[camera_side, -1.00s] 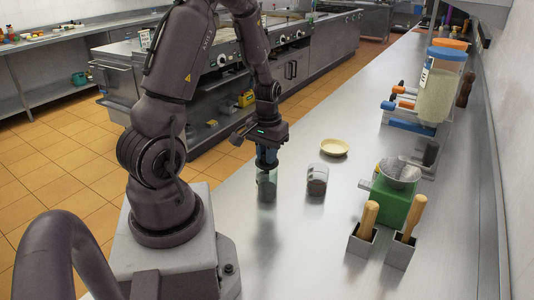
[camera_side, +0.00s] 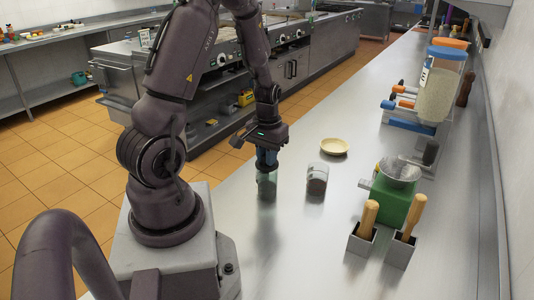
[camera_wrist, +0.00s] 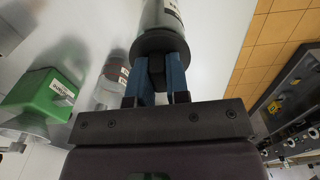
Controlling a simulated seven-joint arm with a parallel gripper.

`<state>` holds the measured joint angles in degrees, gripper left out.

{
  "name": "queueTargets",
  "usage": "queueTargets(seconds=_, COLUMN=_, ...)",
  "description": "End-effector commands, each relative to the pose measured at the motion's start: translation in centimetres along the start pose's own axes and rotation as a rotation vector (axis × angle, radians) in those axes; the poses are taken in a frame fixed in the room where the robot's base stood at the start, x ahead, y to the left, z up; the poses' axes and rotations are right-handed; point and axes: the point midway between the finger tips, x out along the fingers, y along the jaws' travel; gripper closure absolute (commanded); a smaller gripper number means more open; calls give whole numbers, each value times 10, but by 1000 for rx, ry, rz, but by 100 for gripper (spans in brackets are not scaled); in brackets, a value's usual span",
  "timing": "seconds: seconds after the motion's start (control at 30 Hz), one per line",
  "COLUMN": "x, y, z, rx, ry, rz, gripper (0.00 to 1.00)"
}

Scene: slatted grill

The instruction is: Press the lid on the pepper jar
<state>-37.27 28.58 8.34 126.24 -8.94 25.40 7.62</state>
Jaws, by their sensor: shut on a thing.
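My gripper (camera_side: 267,167) points down over the counter, and its blue fingers (camera_wrist: 157,82) are shut on a dark lid (camera_wrist: 160,42). The lid's wide round flange shows beyond the fingertips in the wrist view. A clear labelled jar (camera_wrist: 164,14) lies in line behind the lid; in the side view this jar (camera_side: 266,188) is faint below the fingers. The lid hides the jar's mouth, so I cannot tell whether it is seated. A second glass jar (camera_side: 317,180) with dark contents stands to the right. The labels are unreadable, so I cannot tell which holds pepper.
A cream dish (camera_side: 334,147) lies behind the jars. Dispensers (camera_side: 438,90) line the wall. The front counter is clear.

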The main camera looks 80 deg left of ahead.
Motion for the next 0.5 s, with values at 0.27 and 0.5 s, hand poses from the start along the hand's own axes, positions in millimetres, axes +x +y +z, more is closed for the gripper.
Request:
queueTargets(seconds=0.27, x=7, y=0, z=0, rx=0, ry=0, rz=0, gripper=100)
queueTargets(seconds=0.5, x=11, y=0, z=0, rx=0, ry=1, rz=0, gripper=68)
